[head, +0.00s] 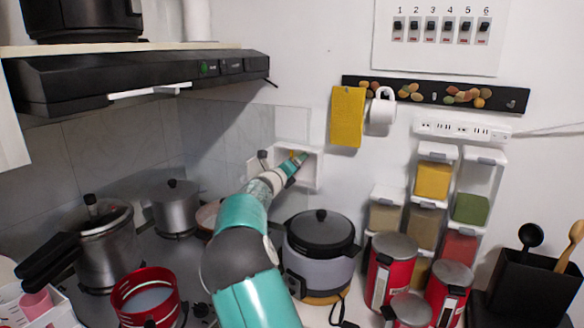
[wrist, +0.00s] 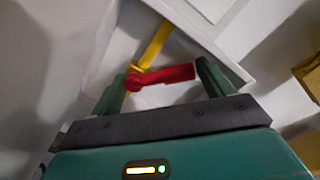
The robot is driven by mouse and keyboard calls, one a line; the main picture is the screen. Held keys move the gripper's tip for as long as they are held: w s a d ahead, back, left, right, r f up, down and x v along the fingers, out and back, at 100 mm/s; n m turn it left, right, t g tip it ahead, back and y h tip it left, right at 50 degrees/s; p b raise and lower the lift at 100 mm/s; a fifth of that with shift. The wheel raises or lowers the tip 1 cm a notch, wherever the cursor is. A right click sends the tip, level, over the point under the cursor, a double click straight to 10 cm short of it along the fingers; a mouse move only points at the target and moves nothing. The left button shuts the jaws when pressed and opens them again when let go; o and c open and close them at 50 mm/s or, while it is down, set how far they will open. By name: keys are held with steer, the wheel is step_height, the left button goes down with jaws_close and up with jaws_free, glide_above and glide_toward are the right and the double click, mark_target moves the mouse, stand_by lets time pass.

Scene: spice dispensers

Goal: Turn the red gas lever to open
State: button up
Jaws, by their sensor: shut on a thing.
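The red gas lever (wrist: 165,76) shows in the wrist view, mounted on a yellow pipe (wrist: 155,45) inside a white wall box (wrist: 225,50). The lever lies nearly level in that picture, its right end slightly higher. My gripper (wrist: 163,86) is at the box opening, shut on the lever, with one green finger at each end of it. In the head view my gripper (head: 297,161) reaches into the white box (head: 312,175) on the back wall. The lever is hidden there behind my gripper, and only a bit of yellow shows.
A grey rice cooker (head: 320,262) stands below and right of the box, close to my arm. Pots (head: 175,208) stand at left under a black range hood (head: 150,80). Spice dispensers (head: 433,180) are further right.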

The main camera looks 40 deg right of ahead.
steer(key=o, duration=1.1)
steer(key=shift+s+d+r, duration=0.1)
steer(key=shift+s+d, duration=0.05)
steer(key=shift+d, duration=0.05)
steer(key=shift+c, duration=0.2)
steer(key=shift+a, duration=0.1)
steer(key=v, duration=1.3)
steer(key=shift+a, duration=0.25)
steer(key=shift+s, duration=0.15)
steer(key=shift+c, duration=0.5)
